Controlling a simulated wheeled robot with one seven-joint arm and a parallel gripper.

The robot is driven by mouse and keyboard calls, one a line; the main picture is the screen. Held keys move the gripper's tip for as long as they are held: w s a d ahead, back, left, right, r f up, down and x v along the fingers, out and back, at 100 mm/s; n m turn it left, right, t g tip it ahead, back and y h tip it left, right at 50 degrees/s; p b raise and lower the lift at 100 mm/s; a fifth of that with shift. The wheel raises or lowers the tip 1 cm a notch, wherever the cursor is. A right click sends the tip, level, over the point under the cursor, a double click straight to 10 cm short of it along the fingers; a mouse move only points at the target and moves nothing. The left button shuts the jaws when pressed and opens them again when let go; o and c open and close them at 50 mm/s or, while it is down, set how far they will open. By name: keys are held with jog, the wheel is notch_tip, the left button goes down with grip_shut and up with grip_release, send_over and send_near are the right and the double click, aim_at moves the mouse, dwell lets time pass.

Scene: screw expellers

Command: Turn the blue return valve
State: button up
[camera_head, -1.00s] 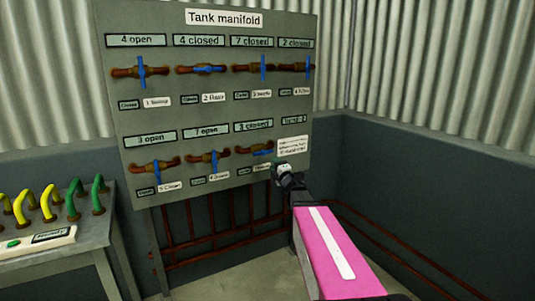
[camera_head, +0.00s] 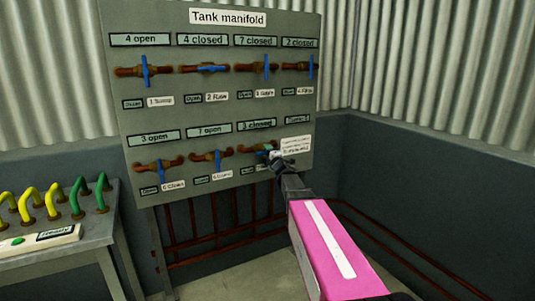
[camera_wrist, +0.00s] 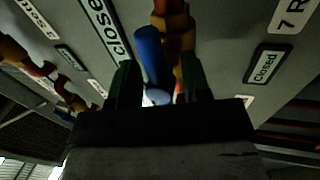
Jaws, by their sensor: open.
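The Tank manifold board (camera_head: 222,105) carries two rows of brass valves with blue lever handles. The lower row's third valve (camera_head: 248,148) sits under a plate reading closed, and its handle is partly hidden by my gripper (camera_head: 272,155). In the wrist view, this valve's blue handle (camera_wrist: 149,55) reaches down between the two dark green fingers of my gripper (camera_wrist: 160,84), beside the brass valve body (camera_wrist: 177,30). The fingers are apart; whether either touches the handle I cannot tell. A tag by it begins "7 R" (camera_wrist: 294,14), the rest cut off.
The neighbouring lower valve (camera_head: 217,160) hangs close on the left, its blue handle pointing down. A small white notice (camera_head: 296,145) is just right of my gripper. A grey bench (camera_head: 70,257) with yellow and green curved handles stands at left.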

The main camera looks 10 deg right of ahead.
grip_shut()
jog(key=shift+m, duration=0.4)
jog(key=m+h, duration=0.1)
jog(key=m, duration=0.2)
jog(key=m+h, duration=0.1)
jog(key=m, duration=0.2)
jog(key=shift+m, duration=0.4)
jog(key=m+h, duration=0.1)
jog(key=m, duration=0.2)
jog(key=m+h, duration=0.1)
jog(key=m, duration=0.3)
jog(key=shift+a+f+h, duration=0.1)
jog(key=shift+f+h, duration=0.05)
jog(key=shift+h, duration=0.15)
jog(key=shift+m+g, duration=0.3)
jog(key=shift+m, duration=0.1)
grip_release()
